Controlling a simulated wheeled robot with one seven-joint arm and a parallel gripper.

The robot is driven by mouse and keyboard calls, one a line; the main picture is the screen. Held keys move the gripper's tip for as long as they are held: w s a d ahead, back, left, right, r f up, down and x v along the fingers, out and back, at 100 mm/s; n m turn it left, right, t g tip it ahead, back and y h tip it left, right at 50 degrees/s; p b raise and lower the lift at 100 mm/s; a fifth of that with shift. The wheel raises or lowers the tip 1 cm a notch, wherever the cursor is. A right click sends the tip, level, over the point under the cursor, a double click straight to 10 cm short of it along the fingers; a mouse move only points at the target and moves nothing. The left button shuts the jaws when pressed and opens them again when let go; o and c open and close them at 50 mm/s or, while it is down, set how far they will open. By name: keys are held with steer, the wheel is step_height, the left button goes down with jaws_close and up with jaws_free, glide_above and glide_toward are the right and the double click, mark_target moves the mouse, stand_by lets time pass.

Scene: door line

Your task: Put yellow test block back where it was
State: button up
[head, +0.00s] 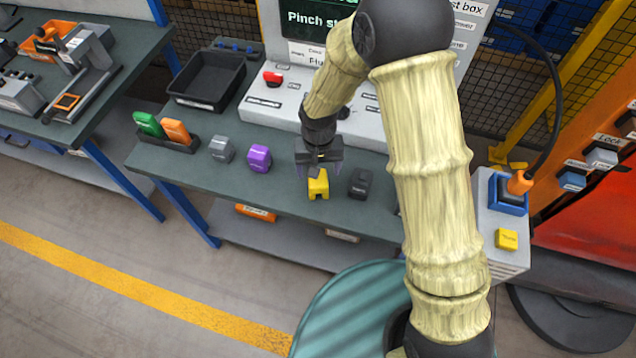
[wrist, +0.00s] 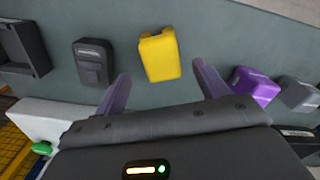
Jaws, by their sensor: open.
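The yellow test block (head: 318,187) stands on the grey-green bench top, in a row with other blocks. In the head view it is between a purple block and a dark grey block. My gripper (head: 319,160) is just behind and above it, with the jaws apart. In the wrist view the yellow block (wrist: 160,55) lies ahead of the open fingers (wrist: 160,80), roughly centred between their tips. I see nothing held between the fingers. Whether a finger touches the block cannot be told.
The purple block (head: 259,158) and a light grey block (head: 221,149) stand to the left; the dark grey block (head: 360,183) is close on the right. A black tray (head: 207,80) and the test box (head: 283,107) are behind. Another yellow piece (head: 507,239) sits on a box at right.

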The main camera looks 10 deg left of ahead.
mark_target(318, 183)
steer(key=shift+f, duration=0.95)
steer(key=shift+f, duration=0.15)
steer(key=shift+s+f+p, duration=0.1)
steer(key=shift+f+p, duration=0.9)
steer(key=shift+f, duration=1.45)
steer(key=shift+a, duration=0.1)
steer(key=c, duration=1.3)
steer(key=shift+c, duration=0.2)
step_height(318, 183, up, 10)
steer(key=shift+r+b, duration=0.1)
steer(key=shift+b, duration=0.85)
